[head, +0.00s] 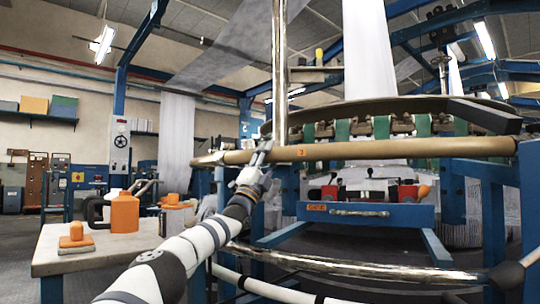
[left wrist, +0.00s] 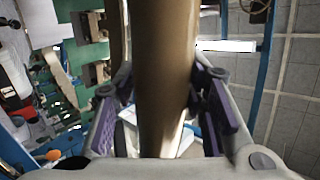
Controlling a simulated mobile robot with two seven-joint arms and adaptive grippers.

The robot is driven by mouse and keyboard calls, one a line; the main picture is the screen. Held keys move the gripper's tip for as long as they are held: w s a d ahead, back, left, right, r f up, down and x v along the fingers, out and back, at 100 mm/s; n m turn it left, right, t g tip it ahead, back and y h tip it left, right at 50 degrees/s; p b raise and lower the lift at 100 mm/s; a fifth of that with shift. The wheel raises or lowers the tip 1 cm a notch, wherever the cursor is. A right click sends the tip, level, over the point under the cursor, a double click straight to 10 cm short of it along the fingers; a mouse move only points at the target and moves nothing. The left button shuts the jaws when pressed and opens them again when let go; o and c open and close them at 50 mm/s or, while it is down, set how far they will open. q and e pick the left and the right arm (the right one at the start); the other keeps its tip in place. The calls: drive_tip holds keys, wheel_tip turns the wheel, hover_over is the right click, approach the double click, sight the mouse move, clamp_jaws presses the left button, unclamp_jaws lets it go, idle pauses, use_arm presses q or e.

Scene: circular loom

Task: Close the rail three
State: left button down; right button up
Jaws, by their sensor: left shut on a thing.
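Rail three (head: 400,149) is a long brown bar with a small orange tag marked 3. It runs almost level across the front of the loom in the head view. Its right end meets a blue post, and its left end sticks out past my gripper. My left gripper (head: 262,152) is shut around the rail, left of the tag. In the left wrist view the rail (left wrist: 165,70) passes between the purple-padded fingers (left wrist: 165,105). The fingers hide part of the rail there. My right gripper is not in view.
A white table (head: 60,250) at left holds an orange jug (head: 124,213). A blue drawer (head: 366,213) sits under the rail.

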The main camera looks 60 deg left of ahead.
use_arm(q)
drive_tip(key=shift+w+f, duration=0.1)
drive_tip(key=shift+f, duration=0.35)
drive_tip(key=c, duration=1)
unclamp_jaws()
drive_tip(key=shift+c, duration=0.2)
drive_tip(key=shift+o, duration=0.3)
drive_tip(key=shift+a+f, duration=0.1)
drive_tip(key=v, duration=1.2)
